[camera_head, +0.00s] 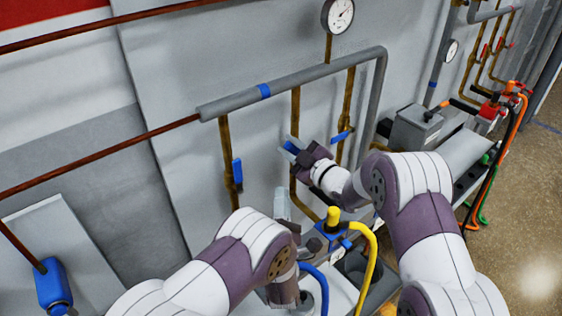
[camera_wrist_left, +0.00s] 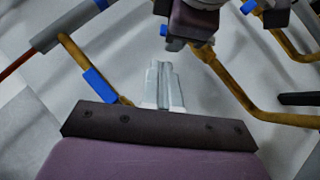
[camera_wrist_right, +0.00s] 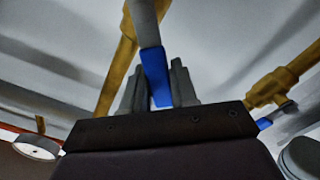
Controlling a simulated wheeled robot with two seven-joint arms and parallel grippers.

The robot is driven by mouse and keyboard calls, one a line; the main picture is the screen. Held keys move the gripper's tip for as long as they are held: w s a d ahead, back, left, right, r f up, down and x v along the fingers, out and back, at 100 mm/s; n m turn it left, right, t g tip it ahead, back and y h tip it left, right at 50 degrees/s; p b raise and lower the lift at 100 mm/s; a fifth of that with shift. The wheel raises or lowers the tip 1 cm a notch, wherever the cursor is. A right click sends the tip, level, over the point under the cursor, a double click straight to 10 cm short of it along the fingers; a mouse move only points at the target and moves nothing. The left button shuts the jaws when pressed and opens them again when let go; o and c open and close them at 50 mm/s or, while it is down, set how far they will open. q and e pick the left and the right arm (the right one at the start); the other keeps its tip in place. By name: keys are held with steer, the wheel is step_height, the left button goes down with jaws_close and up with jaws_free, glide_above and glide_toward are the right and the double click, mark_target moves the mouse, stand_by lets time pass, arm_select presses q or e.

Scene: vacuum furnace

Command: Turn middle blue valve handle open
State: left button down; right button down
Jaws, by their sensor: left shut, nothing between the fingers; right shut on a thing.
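The middle blue valve handle (camera_head: 291,147) is on the middle brass pipe, below the grey header pipe. My right gripper (camera_head: 297,150) is shut on it and covers most of it in the head view. In the right wrist view the blue handle (camera_wrist_right: 156,75) shows between the two fingers (camera_wrist_right: 158,88). The exact angle of the handle to its pipe is hard to tell. My left gripper (camera_head: 281,204) is shut and empty, below and left of the right one, apart from the valves. Its closed fingers (camera_wrist_left: 162,84) also show in the left wrist view.
The left blue handle (camera_head: 237,171) lies along its brass pipe. The right blue handle (camera_head: 342,136) slants across its pipe, close to my right gripper. A grey header pipe (camera_head: 310,76) runs above. A yellow hose (camera_head: 371,258) and a blue hose (camera_head: 316,272) lie below.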

arm_select(q)
steer(key=x, duration=0.9)
steer(key=shift+w+r, duration=0.1)
